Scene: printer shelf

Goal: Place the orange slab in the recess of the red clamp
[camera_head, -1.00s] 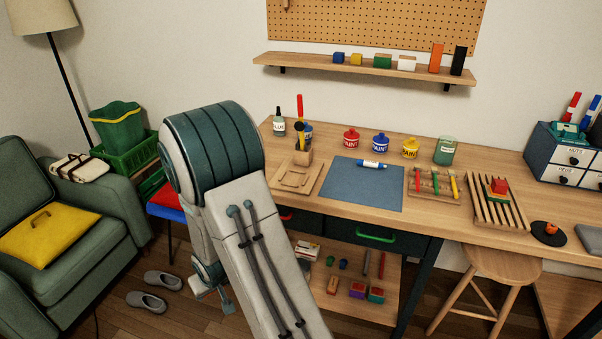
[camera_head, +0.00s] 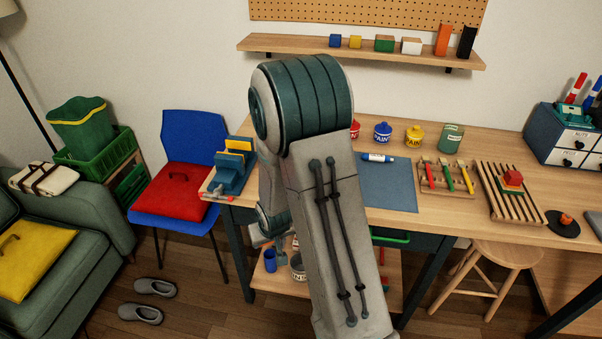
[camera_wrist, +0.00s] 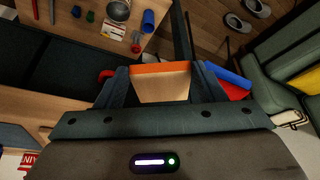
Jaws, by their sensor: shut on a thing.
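My gripper (camera_wrist: 160,82) is shut on the orange slab (camera_wrist: 160,69) in the wrist view. The slab sits between the two fingers, with an orange edge and a pale, wood-coloured face towards the camera. I cannot make out a red clamp in either view. A blue vise-like fixture (camera_head: 229,180) with a yellow piece (camera_head: 238,146) in it stands at the left end of the workbench, partly beside my arm.
A blue chair (camera_head: 195,125) with a red cushion (camera_head: 175,190) stands left of the workbench. A lower shelf (camera_head: 285,285) holds small items. The blue mat (camera_head: 388,187), slatted rack (camera_head: 510,195) and stool (camera_head: 490,255) lie to the right. A taller orange block (camera_head: 443,40) stands on the wall shelf.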

